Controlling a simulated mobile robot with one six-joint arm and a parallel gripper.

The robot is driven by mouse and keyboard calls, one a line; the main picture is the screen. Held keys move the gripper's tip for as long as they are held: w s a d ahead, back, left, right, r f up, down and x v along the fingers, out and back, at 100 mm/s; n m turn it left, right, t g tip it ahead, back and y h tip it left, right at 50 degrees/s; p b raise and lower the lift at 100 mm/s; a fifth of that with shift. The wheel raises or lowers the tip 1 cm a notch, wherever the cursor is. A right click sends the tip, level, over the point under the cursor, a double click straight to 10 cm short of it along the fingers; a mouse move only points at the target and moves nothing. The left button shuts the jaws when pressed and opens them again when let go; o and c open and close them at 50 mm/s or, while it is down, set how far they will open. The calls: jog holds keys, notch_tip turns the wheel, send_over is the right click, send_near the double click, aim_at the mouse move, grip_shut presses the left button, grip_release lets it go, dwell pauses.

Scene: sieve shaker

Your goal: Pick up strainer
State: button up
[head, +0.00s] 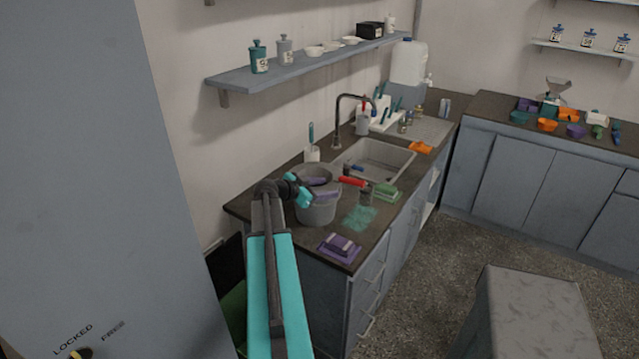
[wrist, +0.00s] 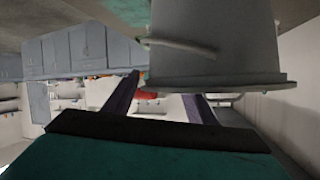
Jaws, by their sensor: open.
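A small red-handled tool (head: 353,181) with a greyish end lies by the near edge of the sink; it may be the strainer, but it is too small to be sure. A blurred red thing (wrist: 145,95) shows between my fingers in the wrist view, some way beyond the tips. My gripper (head: 336,188) is open and empty, its dark purple fingers pointing right toward the red handle. It overlaps the grey bucket (head: 318,213) in the head view. In the wrist view, which looks upside down, the bucket rim (wrist: 225,82) is close beside the fingers.
The sink (head: 378,160) has a tall curved tap (head: 340,115) behind it. A green sponge-like block (head: 385,192), a teal cloth-like patch (head: 359,217) and a purple block (head: 340,245) lie near the counter's front. A grey block (head: 530,310) stands on the floor at right.

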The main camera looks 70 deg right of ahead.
jog(key=c, duration=1.1)
jog(key=shift+r, duration=0.1)
jog(key=shift+r, duration=0.4)
grip_shut()
notch_tip(320, 180, up, 8)
jog(key=b, duration=0.3)
jog(key=shift+r, duration=0.5)
